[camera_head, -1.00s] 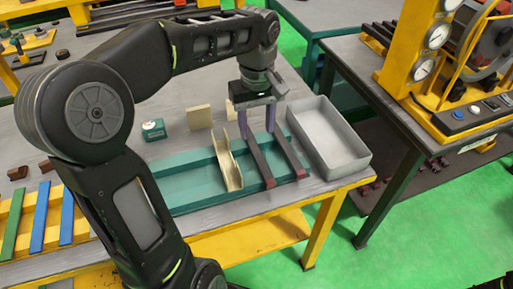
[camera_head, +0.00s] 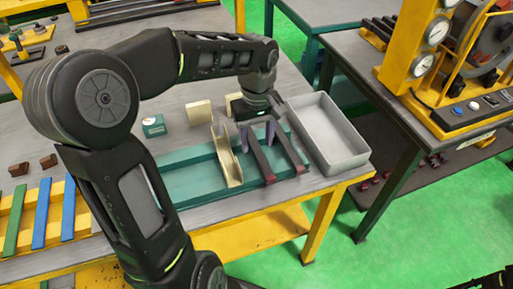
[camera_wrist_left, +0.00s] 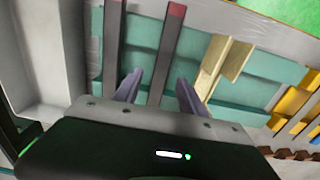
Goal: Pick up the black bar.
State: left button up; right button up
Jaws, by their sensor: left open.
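Two black bars with reddish ends lie side by side across the green tray (camera_head: 190,183). The left black bar (camera_head: 262,168) also shows in the left wrist view (camera_wrist_left: 166,40); the right black bar (camera_head: 291,150) shows there too (camera_wrist_left: 113,45). My left gripper (camera_head: 258,143) is open and points down over the far part of the left bar. In the left wrist view its fingers (camera_wrist_left: 158,82) are on either side of that bar, with gaps. I cannot tell how low the fingertips are. My right gripper is not in view.
A gold angled channel (camera_head: 225,160) stands just left of the bars. A grey open bin (camera_head: 350,160) stands close on their right and looks empty. A small green box (camera_head: 153,126) and a beige block (camera_head: 199,112) stand behind the tray. Green and blue strips lie at left.

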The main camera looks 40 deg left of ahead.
aim_at(256, 150)
pick_arm(q)
notch_tip(256, 150, down, 2)
jog(key=shift+f, duration=0.1)
jog(key=shift+c, duration=0.5)
grip_shut()
dwell(0.4)
dwell(0.9)
